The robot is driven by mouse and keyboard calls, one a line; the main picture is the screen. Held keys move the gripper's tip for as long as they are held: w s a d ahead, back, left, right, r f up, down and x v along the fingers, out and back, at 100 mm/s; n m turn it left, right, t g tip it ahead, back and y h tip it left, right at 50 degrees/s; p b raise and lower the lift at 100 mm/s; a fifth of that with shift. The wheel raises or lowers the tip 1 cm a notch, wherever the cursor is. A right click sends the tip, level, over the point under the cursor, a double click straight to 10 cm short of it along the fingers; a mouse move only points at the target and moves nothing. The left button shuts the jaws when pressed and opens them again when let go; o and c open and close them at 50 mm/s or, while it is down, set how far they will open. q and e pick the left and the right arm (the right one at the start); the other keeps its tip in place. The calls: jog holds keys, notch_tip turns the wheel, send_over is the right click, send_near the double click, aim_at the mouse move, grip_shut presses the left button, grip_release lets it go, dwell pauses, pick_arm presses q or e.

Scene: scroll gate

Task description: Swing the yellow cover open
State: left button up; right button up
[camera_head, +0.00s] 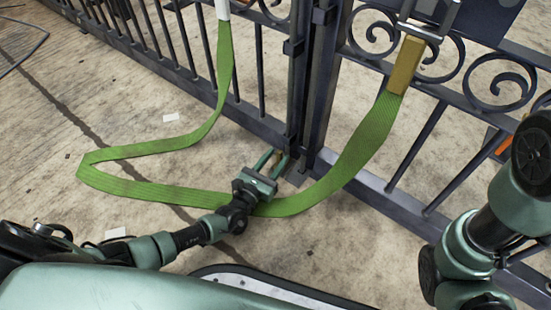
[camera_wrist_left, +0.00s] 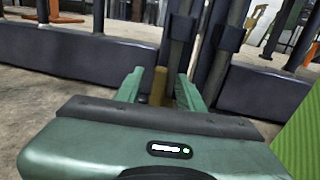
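My left gripper (camera_head: 271,158) is low at the foot of the gate's middle posts, its two green fingers pointing at them. In the left wrist view the fingers (camera_wrist_left: 162,88) stand apart, with an upright yellow-brown piece (camera_wrist_left: 159,86) between them. I see gaps beside it, so the fingers do not look closed on it; contact is unclear. In the head view this piece (camera_head: 283,161) is small and mostly hidden by the gripper. I cannot tell if it is the yellow cover. A tan-yellow sleeve (camera_head: 406,65) sits on the green strap's upper right end. My right gripper is out of view.
The dark metal gate (camera_head: 300,75) with scrolls and bars runs across the back. The green strap (camera_head: 150,190) loops over the floor and passes by my left gripper. Concrete floor (camera_head: 60,150) lies open at left. An orange item (camera_head: 500,140) stands beyond the gate at right.

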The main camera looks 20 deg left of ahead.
pick_arm(q)
jog(key=p+v, duration=0.3)
jog(key=v, duration=0.4)
jog(key=shift+r, duration=0.1)
jog(key=shift+s+a+p, duration=0.1)
jog(key=shift+s+p, duration=0.2)
jog(key=shift+s, duration=0.15)
